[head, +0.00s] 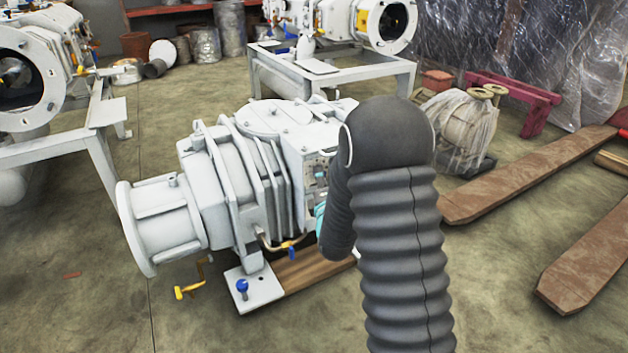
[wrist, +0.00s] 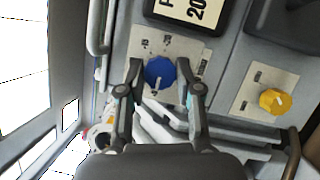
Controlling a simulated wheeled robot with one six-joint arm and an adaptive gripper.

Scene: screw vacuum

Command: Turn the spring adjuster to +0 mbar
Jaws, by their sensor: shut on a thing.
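The spring adjuster is a round blue knob (wrist: 159,73) on a light grey label plate in the upper middle of the wrist view. It has a pale pointer mark on its lower part. Small scale markings show above it, too small and tilted to read surely. My gripper (wrist: 160,80) is shut on the blue knob, with one finger on each side of it. In the head view my dark ribbed arm hides the gripper and the knob. The white screw vacuum pump (head: 240,180) stands left of my arm.
A yellow knob (wrist: 272,101) sits on another plate right of the blue one. A display (wrist: 185,12) is above it. Other pumps on frames (head: 335,82) stand behind. Wooden beams (head: 530,180) lie at right. The floor at lower left is mostly clear.

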